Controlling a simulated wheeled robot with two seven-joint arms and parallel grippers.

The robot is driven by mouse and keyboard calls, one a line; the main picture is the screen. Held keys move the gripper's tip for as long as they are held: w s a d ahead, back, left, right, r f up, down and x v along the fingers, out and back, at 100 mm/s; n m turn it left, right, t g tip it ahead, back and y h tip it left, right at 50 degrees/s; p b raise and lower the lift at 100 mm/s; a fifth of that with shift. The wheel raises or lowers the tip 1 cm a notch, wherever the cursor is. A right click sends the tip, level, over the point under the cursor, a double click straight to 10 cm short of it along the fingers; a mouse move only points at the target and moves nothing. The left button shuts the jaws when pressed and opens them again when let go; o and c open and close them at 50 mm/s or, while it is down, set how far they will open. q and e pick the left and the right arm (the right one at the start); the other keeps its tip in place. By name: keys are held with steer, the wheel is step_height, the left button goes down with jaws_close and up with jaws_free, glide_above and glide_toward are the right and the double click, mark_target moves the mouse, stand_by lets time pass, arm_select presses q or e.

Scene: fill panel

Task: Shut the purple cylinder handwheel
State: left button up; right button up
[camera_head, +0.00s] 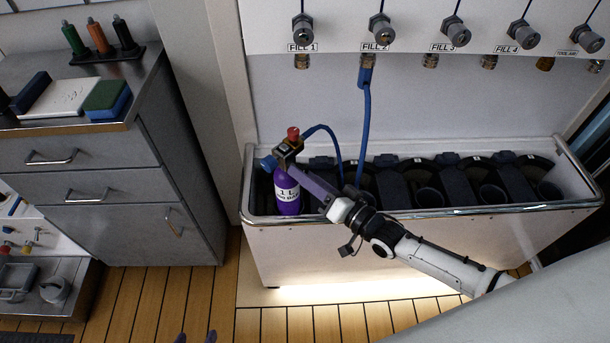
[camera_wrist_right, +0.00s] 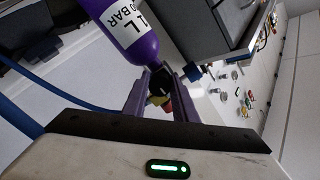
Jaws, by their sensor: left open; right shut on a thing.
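The purple cylinder (camera_head: 288,192), labelled 1 L, stands upright at the left end of the long trough. Its dark valve (camera_head: 287,150) has a red knob (camera_head: 293,133) on top and a blue round knob (camera_head: 267,163) on its left side. My right gripper (camera_head: 284,158) reaches in from the right and is shut at the valve. In the right wrist view the cylinder (camera_wrist_right: 122,32) is at the top, with the valve between my fingers (camera_wrist_right: 160,90); the exact contact is partly hidden. Only the tips of my left gripper (camera_head: 195,338) show at the bottom edge, apart and empty.
A blue hose (camera_head: 366,125) hangs from the FILL 2 fitting, looping towards the valve. The trough (camera_head: 400,212) has several dark holders right of the cylinder. The fill panel (camera_head: 330,35) is above. A grey cabinet (camera_head: 100,165) stands left; the wooden floor between is clear.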

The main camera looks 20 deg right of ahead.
stand_by(0.5)
steer(key=o, duration=1)
steer(key=v, duration=1)
steer(key=shift+s+d+p, duration=0.1)
steer(key=shift+s+p, duration=0.05)
steer(key=shift+p, duration=0.15)
